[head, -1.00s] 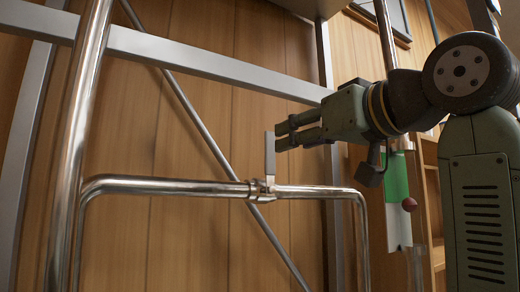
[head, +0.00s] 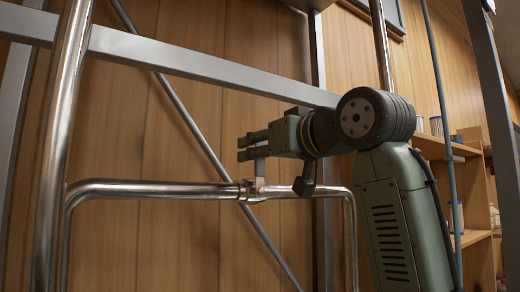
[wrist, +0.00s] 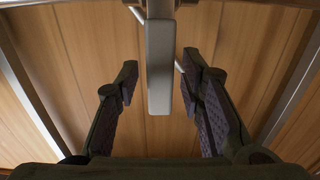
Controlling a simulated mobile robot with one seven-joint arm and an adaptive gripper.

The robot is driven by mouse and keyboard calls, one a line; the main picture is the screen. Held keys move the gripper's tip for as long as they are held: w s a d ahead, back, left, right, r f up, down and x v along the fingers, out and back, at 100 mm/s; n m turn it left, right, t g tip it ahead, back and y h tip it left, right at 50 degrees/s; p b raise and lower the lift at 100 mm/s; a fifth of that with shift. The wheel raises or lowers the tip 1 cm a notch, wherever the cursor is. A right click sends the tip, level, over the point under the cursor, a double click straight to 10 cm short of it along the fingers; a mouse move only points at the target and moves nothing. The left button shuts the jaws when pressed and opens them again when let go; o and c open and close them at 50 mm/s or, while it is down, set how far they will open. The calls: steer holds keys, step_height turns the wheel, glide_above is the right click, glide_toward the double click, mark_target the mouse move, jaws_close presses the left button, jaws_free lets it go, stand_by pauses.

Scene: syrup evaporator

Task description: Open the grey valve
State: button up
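The grey valve sits on the horizontal metal pipe. Its body (head: 250,188) is at the pipe joint, and its flat grey handle (head: 260,169) stands upright above it, the upper part mostly hidden behind my gripper. My gripper (head: 243,147) reaches in from the right, level with the handle's upper part. In the wrist view the handle (wrist: 160,70) lies between the two spread fingers of my gripper (wrist: 158,82). A gap shows on each side, so the fingers appear not to touch it.
The horizontal pipe (head: 150,188) bends down at both ends. A thick vertical pipe (head: 65,130) stands at the left. A grey frame bar (head: 200,66) crosses above, and a thin diagonal rod (head: 190,120) runs behind. Wooden shelves (head: 470,150) are at the right.

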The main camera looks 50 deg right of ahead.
jaws_close()
stand_by(0.6)
